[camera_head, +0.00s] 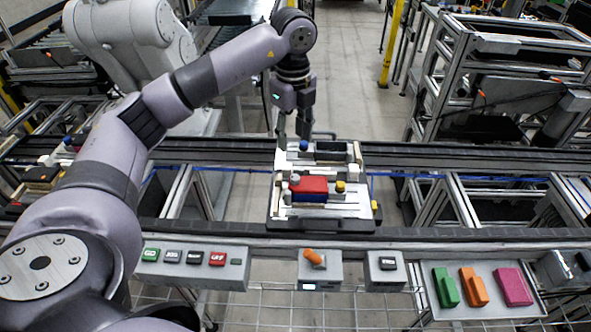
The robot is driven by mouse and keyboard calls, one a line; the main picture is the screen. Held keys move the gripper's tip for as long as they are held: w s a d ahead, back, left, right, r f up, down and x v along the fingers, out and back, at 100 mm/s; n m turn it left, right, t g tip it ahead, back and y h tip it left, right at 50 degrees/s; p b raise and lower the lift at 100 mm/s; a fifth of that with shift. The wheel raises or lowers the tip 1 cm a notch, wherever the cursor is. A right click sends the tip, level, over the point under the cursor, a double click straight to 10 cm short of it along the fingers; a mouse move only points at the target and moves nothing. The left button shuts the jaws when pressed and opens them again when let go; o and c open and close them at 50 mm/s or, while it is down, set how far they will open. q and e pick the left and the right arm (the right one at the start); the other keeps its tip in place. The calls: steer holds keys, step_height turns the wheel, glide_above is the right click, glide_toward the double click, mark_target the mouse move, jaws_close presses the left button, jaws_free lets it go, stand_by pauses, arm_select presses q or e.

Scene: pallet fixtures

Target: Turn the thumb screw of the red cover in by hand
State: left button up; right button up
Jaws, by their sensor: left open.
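The red cover (312,184) lies on a blue block in the light pallet fixture (280,210) on the conveyor. A small grey knob (295,179) is at its left end and a yellow knob (340,187) is just off its right end. I cannot tell for sure which one is the thumb screw. My left gripper (292,136) points down over the back edge of the fixture, behind the red cover. It is open, with nothing seen between its fingers. My right gripper is out of view.
A black block (332,150) and a blue-topped knob (304,146) are at the fixture's back. In front are a button panel (190,262), an orange-handled switch (315,258) and a tray (455,312) with green, orange and pink pieces. Conveyor rails run left and right.

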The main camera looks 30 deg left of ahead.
arm_select(q)
steer(key=p, duration=0.1)
glide_toward(295, 177)
step_height(295, 177, down, 7)
steer(key=shift+f+p, duration=0.1)
steer(key=shift+p, duration=0.95)
steer(key=shift+f, duration=0.65)
steer(key=c, duration=0.6)
jaws_close()
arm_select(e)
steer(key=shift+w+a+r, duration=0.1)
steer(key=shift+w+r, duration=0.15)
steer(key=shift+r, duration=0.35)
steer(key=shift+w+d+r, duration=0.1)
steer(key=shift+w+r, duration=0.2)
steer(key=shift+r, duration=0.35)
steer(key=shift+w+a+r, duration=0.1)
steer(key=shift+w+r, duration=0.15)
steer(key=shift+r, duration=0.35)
